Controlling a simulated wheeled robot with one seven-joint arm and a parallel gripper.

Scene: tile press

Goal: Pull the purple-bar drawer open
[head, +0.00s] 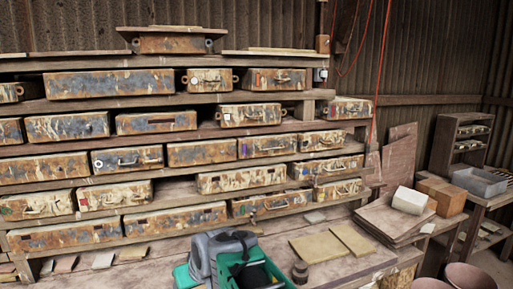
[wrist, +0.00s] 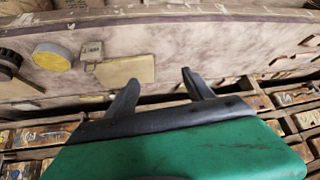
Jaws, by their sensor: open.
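A rust-stained, cream-patched drawer (head: 268,146) with a small purple bar (head: 243,148) at its left end sits in the rack, right of centre in the head view. It looks shut, with a handle on its front. My gripper (wrist: 160,80) shows in the wrist view as two dark fingers spread apart with nothing between them. In the head view my green and black arm end is low in front of the rack, below and apart from that drawer. I cannot pick that drawer out in the wrist view.
Several similar drawers fill the rack. A stack of boards (head: 393,221), a white block (head: 409,200) and a brown box (head: 441,195) stand at right.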

